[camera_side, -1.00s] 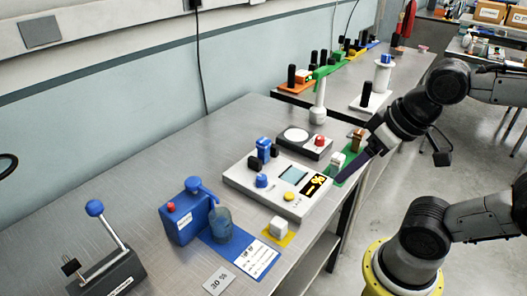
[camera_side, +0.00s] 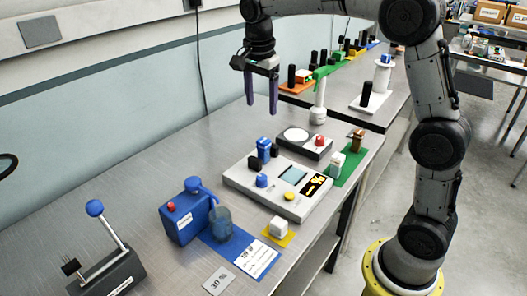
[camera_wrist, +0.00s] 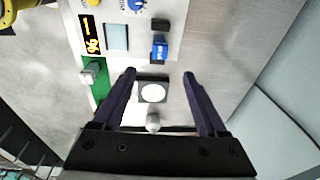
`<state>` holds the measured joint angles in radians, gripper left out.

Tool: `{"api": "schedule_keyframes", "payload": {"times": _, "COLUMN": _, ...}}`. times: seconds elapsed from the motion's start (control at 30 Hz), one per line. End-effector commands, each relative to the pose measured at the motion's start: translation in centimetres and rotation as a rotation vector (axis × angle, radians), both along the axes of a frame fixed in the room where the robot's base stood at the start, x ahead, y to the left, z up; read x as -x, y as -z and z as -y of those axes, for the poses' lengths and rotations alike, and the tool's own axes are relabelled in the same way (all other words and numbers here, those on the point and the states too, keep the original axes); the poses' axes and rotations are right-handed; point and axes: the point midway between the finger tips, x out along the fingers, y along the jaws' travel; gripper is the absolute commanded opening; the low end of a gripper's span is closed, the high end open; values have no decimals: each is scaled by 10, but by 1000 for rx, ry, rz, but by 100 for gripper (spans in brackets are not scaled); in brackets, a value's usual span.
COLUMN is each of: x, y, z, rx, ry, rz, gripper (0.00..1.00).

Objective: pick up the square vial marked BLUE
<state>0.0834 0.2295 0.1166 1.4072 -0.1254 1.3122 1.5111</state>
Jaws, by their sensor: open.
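A blue square vial (camera_side: 264,147) stands upright at the back of the white instrument (camera_side: 235,178), next to a black block. It also shows in the wrist view (camera_wrist: 159,47), with pale lettering too small to read. My gripper (camera_side: 262,104) is open and empty, fingers pointing down, high above the bench. In the wrist view my fingertips (camera_wrist: 159,75) are spread, with the blue vial ahead of them and between their lines. A pale vial (camera_side: 337,163) and a brown vial (camera_side: 358,141) stand on a green mat (camera_side: 350,165).
A dark-topped unit with a white disc (camera_side: 297,135) and red knob sits behind the instrument. A blue pump box (camera_side: 185,220), a beaker (camera_side: 221,224) and a white block (camera_side: 280,226) on yellow stand in front. The bench's left side is mostly clear.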

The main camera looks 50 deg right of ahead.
Motion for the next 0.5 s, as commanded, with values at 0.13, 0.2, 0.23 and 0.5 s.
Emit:
{"api": "schedule_keyframes", "payload": {"times": 0.13, "x": -8, "y": 28, "z": 5, "rx": -5, "ry": 7, "rz": -58, "gripper": 75}}
{"api": "schedule_keyframes", "payload": {"times": 0.2, "x": -8, "y": 36, "z": 6, "rx": -6, "ry": 8, "rz": -68, "gripper": 75}}
{"api": "schedule_keyframes", "payload": {"times": 0.23, "x": -8, "y": 39, "z": 7, "rx": -7, "ry": 9, "rz": -71, "gripper": 75}}
{"api": "schedule_keyframes", "payload": {"times": 0.5, "x": -8, "y": 86, "z": 12, "rx": -7, "ry": 9, "rz": -71, "gripper": 75}}
